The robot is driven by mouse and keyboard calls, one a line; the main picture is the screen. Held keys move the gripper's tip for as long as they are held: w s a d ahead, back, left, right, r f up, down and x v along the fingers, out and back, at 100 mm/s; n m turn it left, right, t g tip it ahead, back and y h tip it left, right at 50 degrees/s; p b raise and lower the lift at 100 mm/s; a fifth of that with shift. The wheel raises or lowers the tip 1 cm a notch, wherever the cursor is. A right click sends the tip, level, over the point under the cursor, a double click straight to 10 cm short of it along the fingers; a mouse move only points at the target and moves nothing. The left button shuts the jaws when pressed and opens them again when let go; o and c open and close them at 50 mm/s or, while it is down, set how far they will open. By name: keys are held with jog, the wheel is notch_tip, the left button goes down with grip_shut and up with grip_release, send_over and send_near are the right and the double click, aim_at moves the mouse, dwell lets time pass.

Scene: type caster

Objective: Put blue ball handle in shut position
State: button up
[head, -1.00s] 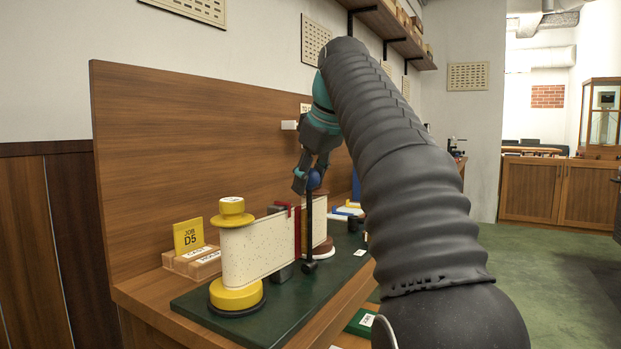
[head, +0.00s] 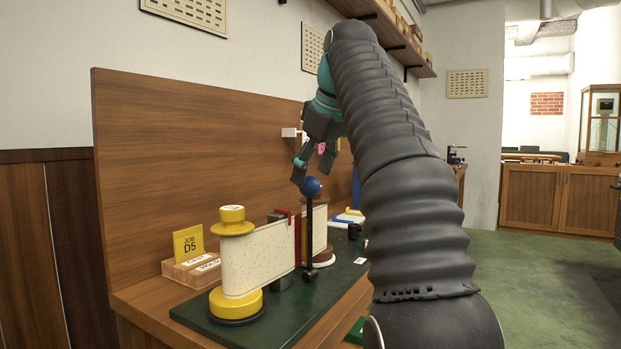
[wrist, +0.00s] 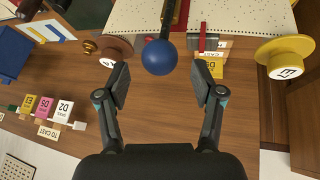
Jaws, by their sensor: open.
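The blue ball handle (head: 311,186) is a blue ball on top of an upright black rod (head: 309,232). The rod stands at the front of a cream speckled panel (head: 262,258) with a dark red band, on a green base. My gripper (head: 312,174) is open and just above the ball in the head view. In the wrist view the ball (wrist: 160,57) lies just beyond and between the two spread fingertips of my gripper (wrist: 163,85). The fingers do not appear to touch the ball.
A yellow spool (head: 233,270) stands at the panel's near end. A yellow job sign (head: 188,242) with wooden tags stands at left. The wooden backboard (head: 190,150) rises behind. Tagged blocks (wrist: 45,105) show in the wrist view.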

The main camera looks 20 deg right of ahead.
jog(key=shift+s+d+r, duration=0.1)
jog(key=shift+s+r, duration=0.25)
jog(key=shift+r, duration=0.15)
jog(key=s+d, duration=0.2)
jog(key=s, duration=0.9)
jog(key=shift+s+d, duration=0.2)
jog(key=shift+s, duration=0.15)
